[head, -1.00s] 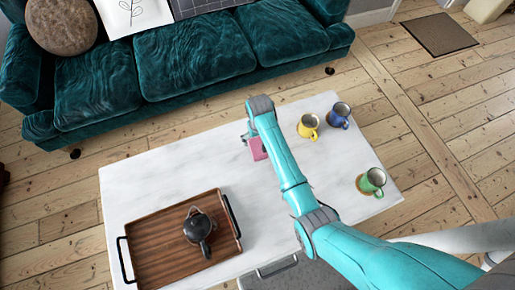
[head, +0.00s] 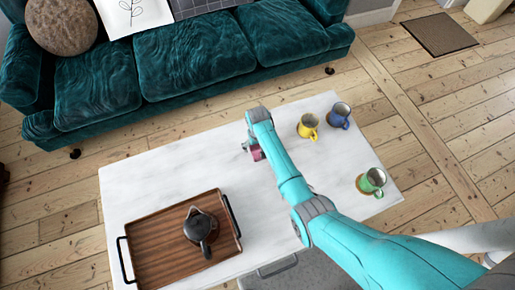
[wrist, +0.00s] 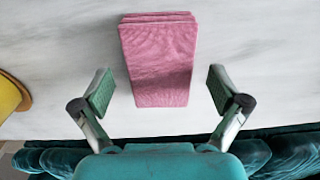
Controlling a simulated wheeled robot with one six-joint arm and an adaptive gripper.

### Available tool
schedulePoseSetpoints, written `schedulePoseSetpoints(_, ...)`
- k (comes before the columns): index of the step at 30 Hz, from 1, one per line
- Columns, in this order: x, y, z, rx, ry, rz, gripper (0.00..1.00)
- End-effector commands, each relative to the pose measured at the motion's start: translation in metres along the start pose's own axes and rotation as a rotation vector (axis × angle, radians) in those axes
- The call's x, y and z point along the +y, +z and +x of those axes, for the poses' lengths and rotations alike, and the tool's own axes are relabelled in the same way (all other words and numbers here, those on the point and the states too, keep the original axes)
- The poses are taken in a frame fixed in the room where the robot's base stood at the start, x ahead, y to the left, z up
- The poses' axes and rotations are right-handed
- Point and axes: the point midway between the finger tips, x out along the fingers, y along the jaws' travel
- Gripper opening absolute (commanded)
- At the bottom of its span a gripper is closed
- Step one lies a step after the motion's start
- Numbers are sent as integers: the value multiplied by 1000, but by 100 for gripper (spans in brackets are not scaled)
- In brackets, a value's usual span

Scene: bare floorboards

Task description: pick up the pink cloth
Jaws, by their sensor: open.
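The pink cloth (wrist: 160,62) lies folded in layers on the white marble table. In the wrist view it sits in the upper middle, centred between the two fingers. In the head view only a small part of the pink cloth (head: 256,153) shows; my arm hides the rest. My gripper (wrist: 159,90) is open, with one green-padded finger to each side of the cloth's near part and a visible gap on both sides. In the head view my gripper (head: 250,148) is over the cloth, mostly hidden by my arm.
The table (head: 160,175) also holds a yellow mug (head: 308,127), a blue mug (head: 339,116) and a green mug (head: 371,182). A wooden tray (head: 150,256) with a dark teapot (head: 200,227) is at the left. A teal sofa (head: 190,55) stands behind the table.

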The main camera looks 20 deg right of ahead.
Motion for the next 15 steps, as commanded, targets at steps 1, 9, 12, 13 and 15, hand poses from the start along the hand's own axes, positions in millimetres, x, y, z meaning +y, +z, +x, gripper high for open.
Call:
schedulePoseSetpoints(1, 0, 0, 5, -1, 0, 0, 98)
schedulePoseSetpoints(9, 0, -1, 13, 1, 0, 0, 98)
schedulePoseSetpoints(12, 0, -1, 13, 1, 0, 0, 98)
schedulePoseSetpoints(13, 0, 0, 13, 1, 0, 0, 90)
schedulePoseSetpoints(15, 0, 0, 13, 1, 0, 0, 73)
